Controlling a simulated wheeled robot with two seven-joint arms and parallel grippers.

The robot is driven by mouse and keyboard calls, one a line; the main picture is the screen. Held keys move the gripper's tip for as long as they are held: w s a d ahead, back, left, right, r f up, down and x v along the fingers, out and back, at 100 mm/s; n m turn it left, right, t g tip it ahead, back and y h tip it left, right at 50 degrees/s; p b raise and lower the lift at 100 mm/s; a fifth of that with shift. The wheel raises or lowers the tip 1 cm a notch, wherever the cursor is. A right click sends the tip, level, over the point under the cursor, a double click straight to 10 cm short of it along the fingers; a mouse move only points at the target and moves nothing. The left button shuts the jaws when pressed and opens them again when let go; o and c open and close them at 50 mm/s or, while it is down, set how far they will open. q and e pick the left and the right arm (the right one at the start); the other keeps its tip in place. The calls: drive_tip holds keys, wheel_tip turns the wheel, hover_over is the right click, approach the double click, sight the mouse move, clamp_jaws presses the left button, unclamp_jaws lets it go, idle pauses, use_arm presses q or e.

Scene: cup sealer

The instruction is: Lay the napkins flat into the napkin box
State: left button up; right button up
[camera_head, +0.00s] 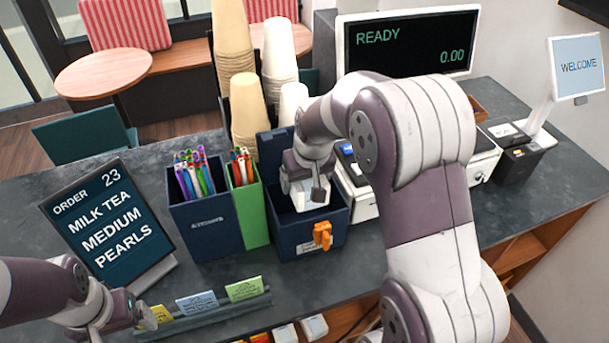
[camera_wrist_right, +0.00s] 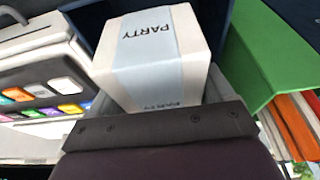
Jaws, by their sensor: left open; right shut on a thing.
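The napkin box (camera_head: 325,240) is a dark navy open box with an orange piece on its front, standing on the counter. My right gripper (camera_head: 305,187) points down into its opening and is shut on a white napkin pack (camera_head: 312,199). In the right wrist view the napkin pack (camera_wrist_right: 190,35) shows a pale blue band reading PARTY, above the dark gripper edge (camera_wrist_right: 160,125). The gripper hides part of the pack and the box's inside. My left gripper (camera_head: 132,312) is open at the lower left, near the card rack.
Cup stacks (camera_head: 245,105) stand behind. A white keyed machine (camera_head: 357,195) is close right. An order sign (camera_head: 110,225) and card rack (camera_head: 215,312) are at left.

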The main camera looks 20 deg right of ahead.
drive_tip(key=b+x, duration=0.1)
drive_tip(key=x, duration=0.2)
drive_tip(key=shift+s+a+f+b, duration=0.1)
drive_tip(key=shift+s+f+b, duration=0.15)
drive_tip(key=shift+s+b, duration=0.15)
drive_tip(key=shift+s+f+b, duration=0.2)
drive_tip(key=shift+f+b, duration=0.1)
drive_tip(key=shift+f, duration=0.05)
use_arm(q)
drive_tip(key=shift+f+b, duration=2.75)
drive_tip(key=shift+f, duration=1.55)
use_arm(e)
drive_tip(key=shift+w+f, duration=0.15)
drive_tip(key=shift+f, duration=4.05)
drive_tip(key=o, duration=1.1)
use_arm(q)
wheel_tip(320, 180, up, 6)
drive_tip(key=p, duration=0.6)
use_arm(e)
wheel_tip(320, 180, up, 7)
